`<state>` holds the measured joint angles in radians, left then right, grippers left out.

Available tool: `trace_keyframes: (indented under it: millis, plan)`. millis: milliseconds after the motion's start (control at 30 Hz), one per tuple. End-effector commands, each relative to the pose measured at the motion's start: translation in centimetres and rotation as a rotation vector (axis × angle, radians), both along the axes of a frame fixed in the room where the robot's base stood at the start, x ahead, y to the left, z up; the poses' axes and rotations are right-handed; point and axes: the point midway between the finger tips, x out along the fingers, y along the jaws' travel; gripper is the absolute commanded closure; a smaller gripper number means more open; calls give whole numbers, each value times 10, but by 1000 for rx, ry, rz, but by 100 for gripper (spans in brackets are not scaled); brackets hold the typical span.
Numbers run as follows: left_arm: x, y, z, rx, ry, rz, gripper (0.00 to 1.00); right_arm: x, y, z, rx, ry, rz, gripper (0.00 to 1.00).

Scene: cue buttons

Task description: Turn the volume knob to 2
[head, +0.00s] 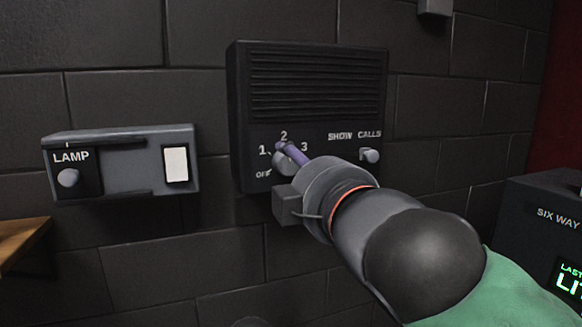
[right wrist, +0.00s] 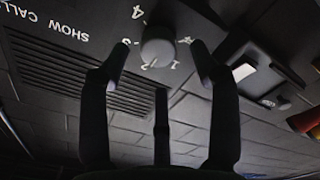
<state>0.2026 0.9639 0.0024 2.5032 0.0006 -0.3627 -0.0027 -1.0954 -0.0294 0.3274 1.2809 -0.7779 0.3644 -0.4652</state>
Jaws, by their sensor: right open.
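The volume knob (head: 286,166) is a small grey round knob low on the dark speaker panel (head: 307,115). Labels OFF, 1, 2 and 3 run around it. My right gripper (head: 285,152) comes in from the lower right, its fingertips at the knob and hiding part of it. In the right wrist view, which is upside down, the knob (right wrist: 158,47) sits between two spread fingers, with visible gaps on each side. I cannot tell which label the knob points to. My left gripper is not in view.
A SHOW CALLS knob (head: 370,155) is on the panel's right side. A LAMP box (head: 122,165) with a knob and white switch is on the wall to the left. A dark SIX WAY box (head: 545,200) stands at the right. A wooden shelf edge (head: 22,240) is at far left.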

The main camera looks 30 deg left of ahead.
Motion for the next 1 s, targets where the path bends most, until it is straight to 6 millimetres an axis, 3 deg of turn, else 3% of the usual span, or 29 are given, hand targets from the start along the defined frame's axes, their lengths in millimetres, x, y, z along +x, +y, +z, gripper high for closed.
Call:
trace_keyframes:
  millis: [300,500,1000]
  plan:
    - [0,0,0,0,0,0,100,-37,-42,0,1,-1,3,37]
    - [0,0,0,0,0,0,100,-52,-59,0,-1,-1,1,37]
    - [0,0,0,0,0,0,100,-56,-64,-1,-2,0,2,37]
